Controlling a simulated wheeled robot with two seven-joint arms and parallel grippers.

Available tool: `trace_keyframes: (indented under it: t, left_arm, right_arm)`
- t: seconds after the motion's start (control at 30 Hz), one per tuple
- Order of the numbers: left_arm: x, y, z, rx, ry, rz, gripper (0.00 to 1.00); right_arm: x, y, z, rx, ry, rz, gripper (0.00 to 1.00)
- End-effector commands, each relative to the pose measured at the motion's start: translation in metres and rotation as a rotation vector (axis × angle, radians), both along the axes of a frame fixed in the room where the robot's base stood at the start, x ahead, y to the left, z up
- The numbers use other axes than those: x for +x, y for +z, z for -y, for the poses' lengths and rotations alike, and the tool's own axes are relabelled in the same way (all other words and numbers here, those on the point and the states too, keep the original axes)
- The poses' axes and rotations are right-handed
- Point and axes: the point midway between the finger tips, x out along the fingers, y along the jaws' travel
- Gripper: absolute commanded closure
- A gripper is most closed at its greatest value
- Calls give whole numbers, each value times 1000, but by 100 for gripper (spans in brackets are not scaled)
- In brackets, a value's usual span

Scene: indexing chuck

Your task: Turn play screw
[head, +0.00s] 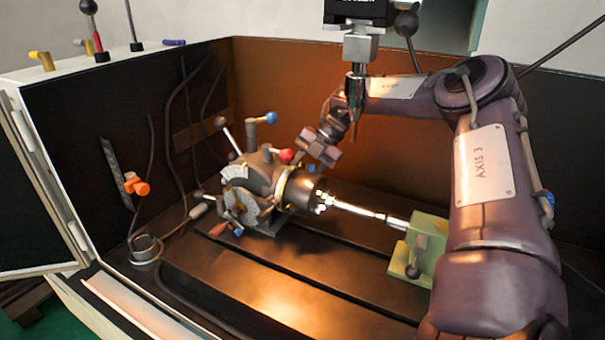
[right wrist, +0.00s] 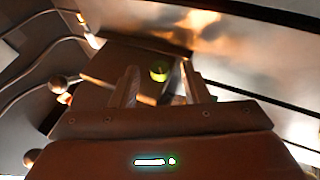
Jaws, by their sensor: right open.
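The indexing chuck (head: 262,180) stands on the dark machine bed, with lever handles, a red knob (head: 286,156) and a blue knob (head: 270,117). My right gripper (head: 306,146) is above and to the right of the chuck body, near the red knob. In the right wrist view its two fingers (right wrist: 163,86) are apart, with nothing clearly held. A small yellow-green round part (right wrist: 158,70) on a dark block shows between the fingers; contact cannot be told. I cannot identify the play screw for certain. My left gripper is not in view.
A bright shaft (head: 360,211) runs from the chuck to a green tailstock (head: 421,245). A vertical tool spindle (head: 357,85) hangs above. An orange clamp (head: 136,184) is on the left wall. The front bed (head: 270,295) is largely clear.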

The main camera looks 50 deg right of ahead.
Motion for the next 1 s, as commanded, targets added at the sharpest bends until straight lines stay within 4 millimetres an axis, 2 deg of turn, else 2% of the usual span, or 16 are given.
trace_keyframes:
  t: [0.33,0.5,0.87,1.0]
  left_arm:
    - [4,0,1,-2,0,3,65]
    - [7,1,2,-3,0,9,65]
    - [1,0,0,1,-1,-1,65]
    - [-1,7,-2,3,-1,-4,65]
  right_arm:
    - [-14,45,26,-3,-1,4,58]
    - [-19,60,34,-1,0,1,58]
    - [-21,64,37,0,1,0,58]
    - [-29,69,49,0,-8,32,58]
